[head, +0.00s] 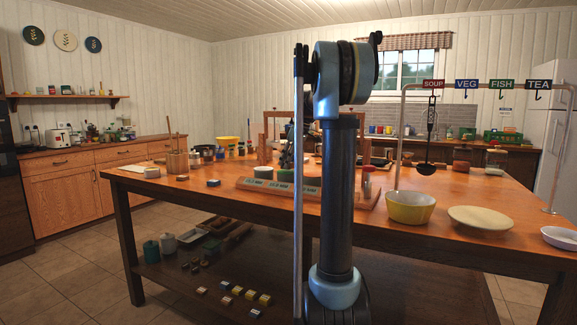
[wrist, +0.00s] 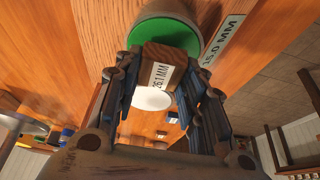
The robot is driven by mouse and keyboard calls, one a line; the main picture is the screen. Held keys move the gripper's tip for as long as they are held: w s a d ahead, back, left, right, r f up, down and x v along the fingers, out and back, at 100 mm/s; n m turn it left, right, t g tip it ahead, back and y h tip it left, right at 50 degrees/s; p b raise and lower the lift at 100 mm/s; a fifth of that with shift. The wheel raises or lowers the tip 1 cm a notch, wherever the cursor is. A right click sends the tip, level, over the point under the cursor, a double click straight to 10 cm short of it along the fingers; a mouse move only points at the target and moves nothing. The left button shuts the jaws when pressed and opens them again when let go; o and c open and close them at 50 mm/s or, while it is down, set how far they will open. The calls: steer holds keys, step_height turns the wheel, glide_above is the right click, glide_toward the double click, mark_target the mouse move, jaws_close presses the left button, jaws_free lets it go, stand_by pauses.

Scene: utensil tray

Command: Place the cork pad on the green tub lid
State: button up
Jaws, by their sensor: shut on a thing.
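My gripper (wrist: 158,76) is shut on a brown block labelled "26.1 MM", which looks like the cork pad (wrist: 165,53). The pad sits between the two fingertips. The green tub lid (wrist: 160,32) is just beyond the pad in the wrist view, and the pad overlaps its near edge in the picture. I cannot tell whether pad and lid touch. In the head view my gripper (head: 290,148) is dark and mostly hidden behind my arm, above the tubs on the table; the pad cannot be made out there.
A label reading "15.0 MM" (wrist: 222,40) lies beside the green lid. In the head view a yellow bowl (head: 410,207), a pale round board (head: 480,217) and a hanging ladle (head: 427,168) are to the right. The table's left front (head: 225,193) is mostly clear.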

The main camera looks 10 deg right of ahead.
steer(key=shift+f, duration=0.5)
steer(key=o, duration=0.8)
steer(key=v, duration=1.2)
